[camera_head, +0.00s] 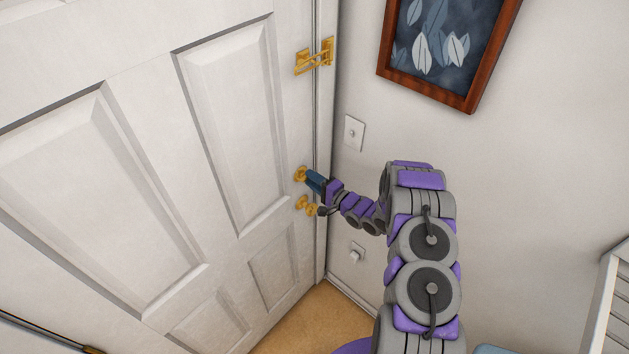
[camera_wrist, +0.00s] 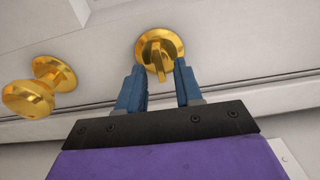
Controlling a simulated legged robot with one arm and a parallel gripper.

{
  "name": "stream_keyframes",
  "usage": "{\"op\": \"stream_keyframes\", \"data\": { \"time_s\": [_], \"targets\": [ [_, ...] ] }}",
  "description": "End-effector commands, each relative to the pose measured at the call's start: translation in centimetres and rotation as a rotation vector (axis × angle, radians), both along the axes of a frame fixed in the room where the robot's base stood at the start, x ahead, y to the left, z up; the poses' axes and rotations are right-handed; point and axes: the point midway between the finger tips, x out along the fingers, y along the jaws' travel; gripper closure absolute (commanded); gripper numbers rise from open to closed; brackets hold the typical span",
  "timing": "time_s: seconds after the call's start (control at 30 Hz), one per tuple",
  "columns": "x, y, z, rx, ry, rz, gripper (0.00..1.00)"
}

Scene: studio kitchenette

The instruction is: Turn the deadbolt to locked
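The gold deadbolt (camera_wrist: 158,42) is on the white door (camera_head: 120,150). Its thumb-turn (camera_wrist: 158,58) stands up and down in the wrist view, with a round plate behind it. In the head view the deadbolt (camera_head: 299,173) sits above the door knob, near the door's right edge. My gripper (camera_wrist: 159,68) is open, its two blue fingers wide apart with one on each side of the thumb-turn. Gaps show between the fingers and the turn. In the head view my gripper (camera_head: 308,177) is close in front of the deadbolt and partly hides it.
A gold door knob (camera_head: 306,206) is just below the deadbolt; it also shows left in the wrist view (camera_wrist: 38,90). A gold swing latch (camera_head: 314,57) is higher up. A wall switch (camera_head: 354,133) and framed picture (camera_head: 450,50) are on the right wall.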

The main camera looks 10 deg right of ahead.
Motion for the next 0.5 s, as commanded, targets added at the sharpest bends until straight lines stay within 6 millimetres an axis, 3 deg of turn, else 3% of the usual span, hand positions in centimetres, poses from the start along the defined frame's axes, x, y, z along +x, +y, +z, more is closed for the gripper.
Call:
{"op": "stream_keyframes", "data": {
  "time_s": [0.17,0.5],
  "targets": [
    [-0.7,-0.5,-0.1,0.0,0.002,-0.002,0.65],
    [-5.8,-4.6,-0.3,0.003,0.003,-0.004,0.65]
  ]
}}
